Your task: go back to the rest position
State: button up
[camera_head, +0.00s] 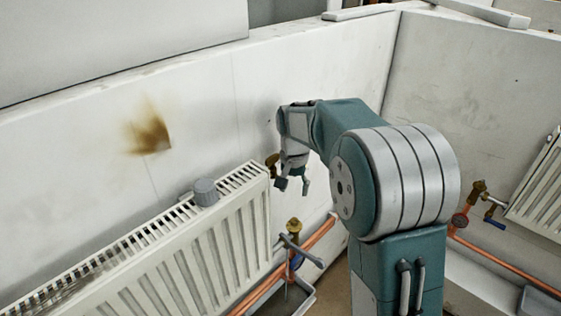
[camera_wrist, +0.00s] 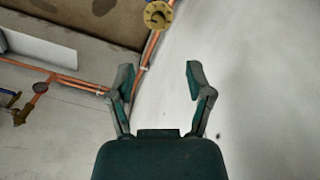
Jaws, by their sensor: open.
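My gripper (camera_head: 293,184) hangs at the end of my arm, in front of the white back wall and just right of the left radiator's end. In the wrist view my gripper (camera_wrist: 160,80) has its two fingers spread apart with nothing between them. A brass valve part (camera_wrist: 159,15) shows beyond the fingers at the top of the wrist view. My arm covers part of the corner behind it in the head view.
The left radiator (camera_head: 150,260) carries a grey cylindrical cap (camera_head: 205,192) on top. A brass valve (camera_head: 293,227) and copper pipes (camera_head: 318,235) stand close below my gripper. A right radiator (camera_head: 542,195) has a blue-handled valve (camera_head: 494,220). The wall (camera_head: 90,130) has a brown stain.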

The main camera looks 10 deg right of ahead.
jog(key=s+r+n+t, duration=0.2)
jog(key=s+r+t, duration=0.1)
jog(key=s, duration=1.1)
jog(key=s+r+n+t, duration=0.2)
jog(key=s+r, duration=0.4)
jog(key=s, duration=0.8)
jog(key=shift+d+n+t, duration=0.35)
jog(key=shift+n+t, duration=0.05)
jog(key=shift+n, duration=0.4)
